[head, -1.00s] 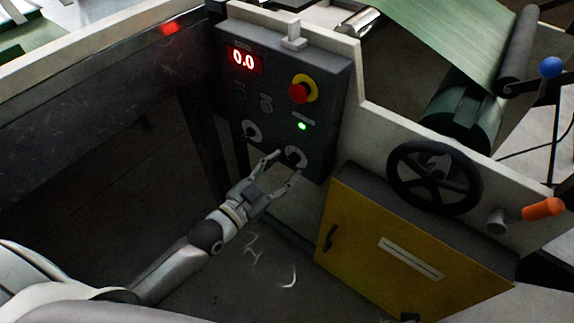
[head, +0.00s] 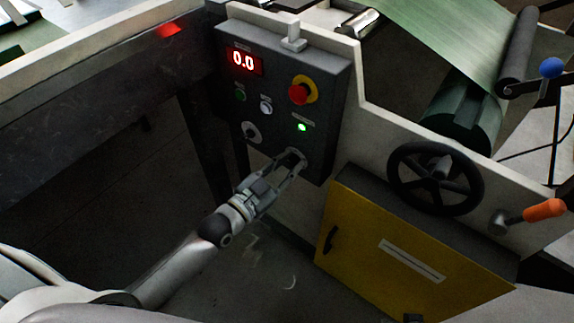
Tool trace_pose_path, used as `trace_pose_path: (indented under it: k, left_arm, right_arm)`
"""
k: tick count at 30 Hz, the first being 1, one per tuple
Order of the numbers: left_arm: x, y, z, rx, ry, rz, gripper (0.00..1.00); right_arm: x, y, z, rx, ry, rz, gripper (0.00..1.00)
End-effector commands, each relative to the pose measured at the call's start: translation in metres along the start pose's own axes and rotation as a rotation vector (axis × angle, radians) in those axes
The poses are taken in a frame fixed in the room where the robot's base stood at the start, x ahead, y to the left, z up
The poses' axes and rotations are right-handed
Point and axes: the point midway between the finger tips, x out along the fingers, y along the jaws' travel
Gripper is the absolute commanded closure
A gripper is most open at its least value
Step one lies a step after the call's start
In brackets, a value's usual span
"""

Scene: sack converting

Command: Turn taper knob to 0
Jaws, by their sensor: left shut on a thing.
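A dark control box (head: 325,75) is fixed to the machine's pale side frame. Two knobs on pale round plates sit low on its face. My left gripper (head: 289,160) reaches up from the lower left and is shut on the lower right knob (head: 297,153), which its fingers mostly hide. The lower left knob (head: 251,133) is free, with a dark pointer on its pale plate. I cannot read the labels or the held knob's setting. The red display (head: 244,61) shows 0.0. My right gripper is not in view.
A red stop button on a yellow ring (head: 299,93) and a lit green lamp (head: 302,127) are above the held knob. A yellow cabinet (head: 400,255), a black handwheel (head: 435,180) and an orange handle (head: 544,209) are to the right.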

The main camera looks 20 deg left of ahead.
Motion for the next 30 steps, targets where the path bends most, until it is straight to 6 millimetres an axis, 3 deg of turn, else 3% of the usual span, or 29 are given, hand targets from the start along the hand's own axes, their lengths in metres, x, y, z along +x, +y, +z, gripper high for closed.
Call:
trace_pose_path:
  k: [7,21,30]
  left_arm:
    - [0.000,-0.001,-0.001,-0.034,0.002,-0.001,0.99]
    - [0.001,0.000,-0.003,-0.373,0.019,-0.005,0.99]
    - [0.000,0.001,-0.001,-0.656,0.031,-0.010,0.99]
  right_arm:
    - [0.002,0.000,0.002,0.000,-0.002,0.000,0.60]
    - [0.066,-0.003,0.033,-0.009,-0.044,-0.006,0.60]
    - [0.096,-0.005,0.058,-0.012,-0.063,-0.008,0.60]
